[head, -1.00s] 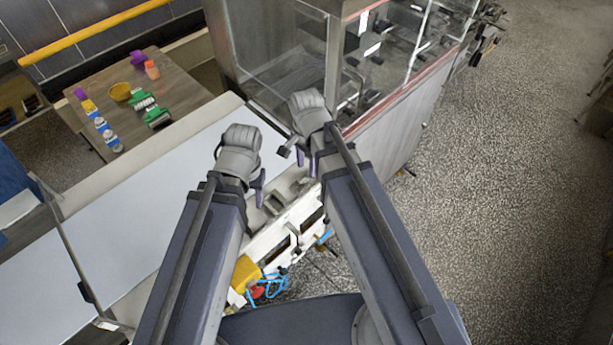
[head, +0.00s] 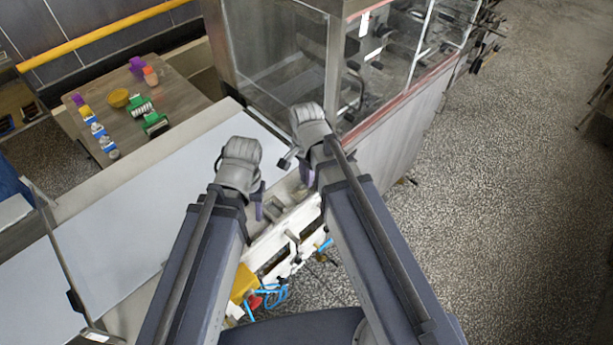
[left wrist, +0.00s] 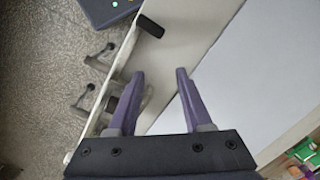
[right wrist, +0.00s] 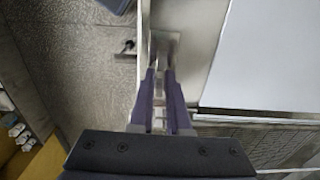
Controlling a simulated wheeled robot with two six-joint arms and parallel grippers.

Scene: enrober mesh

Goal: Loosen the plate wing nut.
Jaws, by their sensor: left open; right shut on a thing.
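My right gripper (right wrist: 160,73) is shut on a small, pale metal piece (right wrist: 160,66), which looks like the plate wing nut. The fingers hide most of it, and its wings cannot be made out. A grey metal plate (right wrist: 166,42) lies just beyond the fingertips in the right wrist view. In the head view my right gripper (head: 306,172) is at the machine's near edge, by the glass enclosure. My left gripper (left wrist: 160,72) is open and empty over the pale side rail (left wrist: 172,45). In the head view it (head: 258,205) is lower and left of the right one.
The white belt (head: 130,215) runs along the left. The glass enclosure (head: 285,50) stands behind the grippers. A side table (head: 135,128) holds a yellow bowl and several coloured items. The floor at right (head: 510,200) is open.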

